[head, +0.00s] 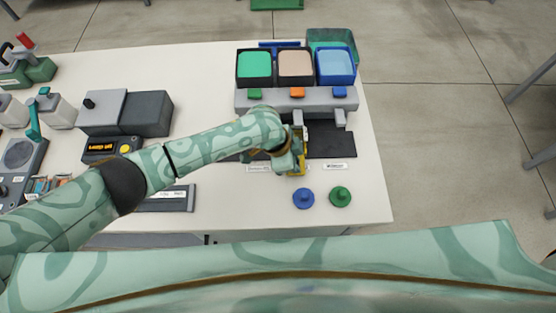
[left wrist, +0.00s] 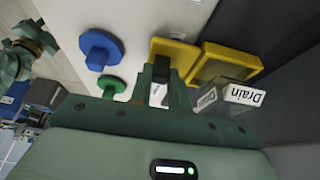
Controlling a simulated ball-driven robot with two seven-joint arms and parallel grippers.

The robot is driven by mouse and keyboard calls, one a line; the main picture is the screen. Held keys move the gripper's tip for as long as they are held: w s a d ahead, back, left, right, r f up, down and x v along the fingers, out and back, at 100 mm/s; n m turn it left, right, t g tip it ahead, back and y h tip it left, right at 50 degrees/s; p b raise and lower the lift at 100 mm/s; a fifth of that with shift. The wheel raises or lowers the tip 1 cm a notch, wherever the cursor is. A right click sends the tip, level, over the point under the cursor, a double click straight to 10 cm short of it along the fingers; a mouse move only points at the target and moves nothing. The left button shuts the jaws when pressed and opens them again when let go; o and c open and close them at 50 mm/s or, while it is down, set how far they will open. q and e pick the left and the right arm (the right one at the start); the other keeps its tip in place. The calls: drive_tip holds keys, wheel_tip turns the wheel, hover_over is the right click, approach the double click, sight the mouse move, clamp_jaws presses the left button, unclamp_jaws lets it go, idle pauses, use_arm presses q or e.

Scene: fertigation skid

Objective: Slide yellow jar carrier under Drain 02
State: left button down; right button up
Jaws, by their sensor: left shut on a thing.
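The yellow jar carrier (head: 296,185) is mostly hidden by my left gripper (head: 297,163) in the head view. In the left wrist view the carrier (left wrist: 242,60) shows as yellow parts around a see-through part. My left gripper (left wrist: 158,72) is shut on the carrier at its near part. A white label reading "Drain" (left wrist: 244,95) lies close to it; its number cannot be read. In the head view one label (head: 258,168) is left of the carrier and another (head: 339,166) is right of it, by the dark mat (head: 332,145).
A grey dispenser block (head: 315,101) with green, tan and blue bins stands behind, its spouts over the mat. A blue knob (head: 303,198) and a green knob (head: 340,196) stand in front. A grey device (head: 125,110) is at left. The table's right edge is near.

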use_arm(q)
drive_tip(key=shift+d, duration=0.4)
drive_tip(key=c, duration=1.3)
unclamp_jaws()
drive_tip(key=shift+r, duration=0.1)
drive_tip(key=p+v, duration=0.5)
drive_tip(key=v, duration=1.1)
drive_tip(key=shift+a+p, duration=0.15)
drive_tip(key=shift+p, duration=0.25)
drive_tip(key=shift+s, duration=0.1)
